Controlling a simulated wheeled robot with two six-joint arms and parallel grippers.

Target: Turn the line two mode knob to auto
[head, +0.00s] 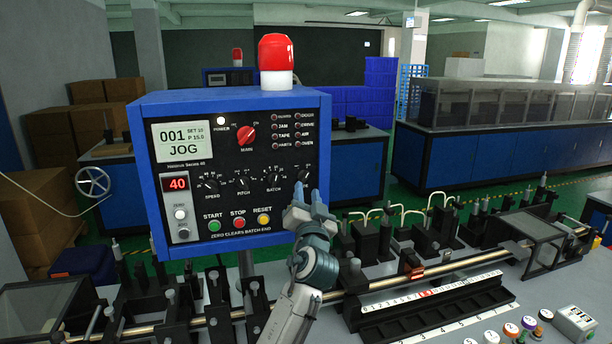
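A blue control box (140,170) with a black panel fills the middle left of the head view. Its display (183,142) reads 001 and JOG. A row of black knobs includes speed (211,184), pitch (243,183) and batch (274,181). A fourth knob (303,177) sits at the row's right end. My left gripper (307,194) is open and empty just below and in front of that knob. I cannot tell whether it touches the panel.
A red beacon (275,54) tops the box. A red main knob (246,134) and start (214,226), stop (239,223) and reset (263,219) buttons surround the knob row. A metal rod (450,266), black fixtures and a ruler (432,293) crowd the bench. A similar console (228,77) stands behind.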

